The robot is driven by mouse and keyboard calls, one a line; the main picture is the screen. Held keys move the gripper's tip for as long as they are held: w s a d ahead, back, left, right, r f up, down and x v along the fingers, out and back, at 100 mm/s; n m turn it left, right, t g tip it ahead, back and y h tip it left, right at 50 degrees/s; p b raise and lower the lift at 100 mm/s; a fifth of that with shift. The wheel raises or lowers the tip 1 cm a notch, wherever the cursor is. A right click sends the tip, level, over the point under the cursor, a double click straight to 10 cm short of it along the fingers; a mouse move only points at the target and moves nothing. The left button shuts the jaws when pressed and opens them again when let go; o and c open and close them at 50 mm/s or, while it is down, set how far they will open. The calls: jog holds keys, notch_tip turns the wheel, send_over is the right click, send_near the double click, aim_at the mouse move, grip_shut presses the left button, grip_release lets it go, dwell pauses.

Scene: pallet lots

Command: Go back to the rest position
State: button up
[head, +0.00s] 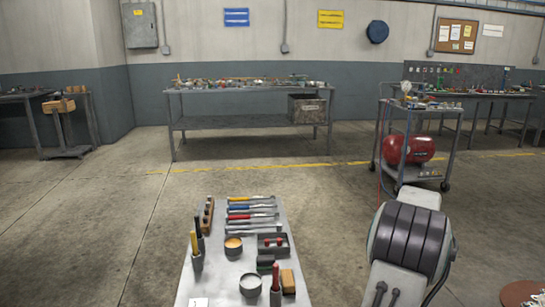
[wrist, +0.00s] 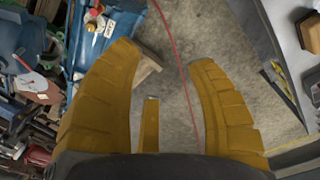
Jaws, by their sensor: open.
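My gripper (wrist: 165,52) shows in the wrist view with its two yellow ribbed fingers spread wide apart. Nothing is between the fingertips; bare concrete floor and a thin red line show beyond them. A narrow yellow piece stands between the fingers near the palm. In the head view, my grey ribbed arm is at the lower right, to the right of the small table (head: 188,285). The gripper itself does not show in the head view.
A cart (head: 447,183) with a red tank (head: 409,148) stands at the right, a workbench (head: 240,122) at the back. Wrist view: blue equipment (wrist: 110,30) left, grey surface (wrist: 290,45) right. Open floor lies between.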

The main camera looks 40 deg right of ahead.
jog(key=w+a+r+n+t+p, duration=0.15)
jog(key=w+a+r+p, duration=0.25)
jog(key=a+r, duration=0.4)
jog(key=w+a+r+n+p, duration=0.3)
jog(key=w+a+r+p, duration=0.15)
jog(key=a+r, duration=0.3)
jog(key=w+a+r+n+p, duration=0.25)
jog(key=a+r+p, duration=0.25)
jog(key=a+r, duration=0.3)
jog(key=s+a+r+n+p, duration=0.1)
jog(key=s+a+r+p, duration=0.1)
jog(key=a, duration=0.4)
jog(key=s+a+r+n+t+p, duration=0.1)
jog(key=s+a+r+n+p, duration=0.1)
jog(key=a+r+p, duration=0.3)
jog(key=s+a+r+n+p, duration=0.2)
jog(key=s+a+r+p, duration=0.1)
jog(key=a, duration=0.5)
jog(key=shift+s+a+r+t+y+p, duration=0.25)
jog(key=shift+s+t+y+p, duration=0.25)
jog(key=shift+p, duration=0.5)
